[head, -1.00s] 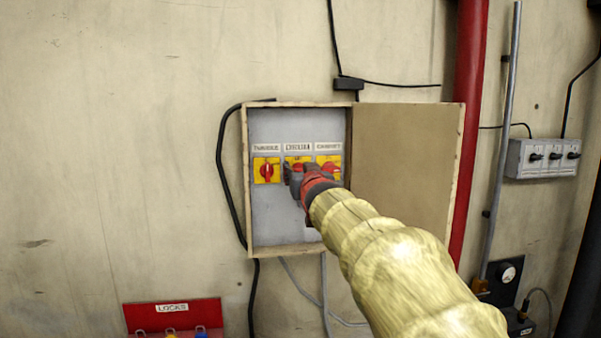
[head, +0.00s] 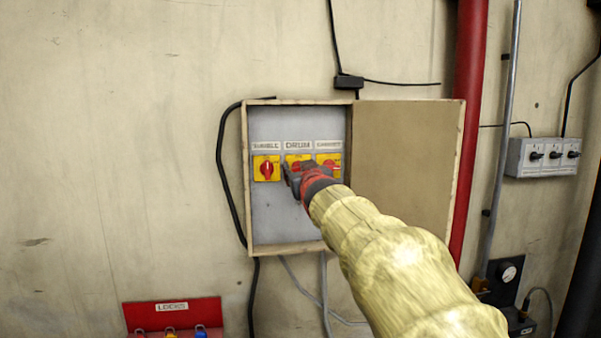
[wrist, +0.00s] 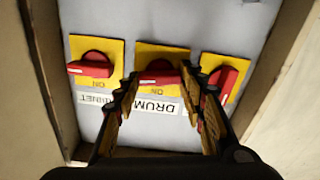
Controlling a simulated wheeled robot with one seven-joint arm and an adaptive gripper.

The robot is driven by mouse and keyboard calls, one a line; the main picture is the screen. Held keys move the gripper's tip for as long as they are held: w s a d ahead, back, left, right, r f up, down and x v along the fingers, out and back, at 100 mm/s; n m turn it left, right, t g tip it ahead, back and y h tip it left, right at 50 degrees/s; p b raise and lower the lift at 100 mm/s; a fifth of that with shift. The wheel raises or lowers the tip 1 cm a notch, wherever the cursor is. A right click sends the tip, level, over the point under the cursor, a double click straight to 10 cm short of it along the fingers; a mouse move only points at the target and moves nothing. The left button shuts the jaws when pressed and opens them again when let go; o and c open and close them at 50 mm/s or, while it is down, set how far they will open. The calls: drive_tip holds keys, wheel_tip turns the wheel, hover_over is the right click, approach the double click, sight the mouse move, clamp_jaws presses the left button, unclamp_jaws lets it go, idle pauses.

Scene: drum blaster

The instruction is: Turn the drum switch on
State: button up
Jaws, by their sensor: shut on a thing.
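The drum switch (head: 298,161) is the middle of three yellow plates with red knobs in an open wall box, under a DRUM label (head: 298,146). In the head view my gripper (head: 294,174) covers its lower part. In the wrist view the picture is upside down, and the drum switch's red knob (wrist: 158,74) lies sideways across its yellow plate, with ON lettering beside it. My gripper (wrist: 160,84) has one finger on each side of this knob and is shut on it. The exact contact at the fingertips is hard to see.
The left switch (head: 267,169) has an upright knob and the right switch (head: 331,165) a sideways one; both are close to my fingers. The box's door (head: 405,165) stands open to the right. A red pipe (head: 468,120) runs up the wall beyond it.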

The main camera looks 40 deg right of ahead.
drive_tip(key=n+b, duration=0.1)
drive_tip(key=n, duration=0.3)
drive_tip(key=shift+f+n, duration=0.1)
drive_tip(key=shift+n, duration=0.2)
drive_tip(key=shift+w+a+f+n+b, duration=0.1)
drive_tip(key=shift+n+b, duration=0.65)
drive_tip(key=shift+n, duration=4.85)
drive_tip(key=o, duration=1.2)
drive_tip(key=shift+c, duration=0.2)
drive_tip(key=v, duration=1.2)
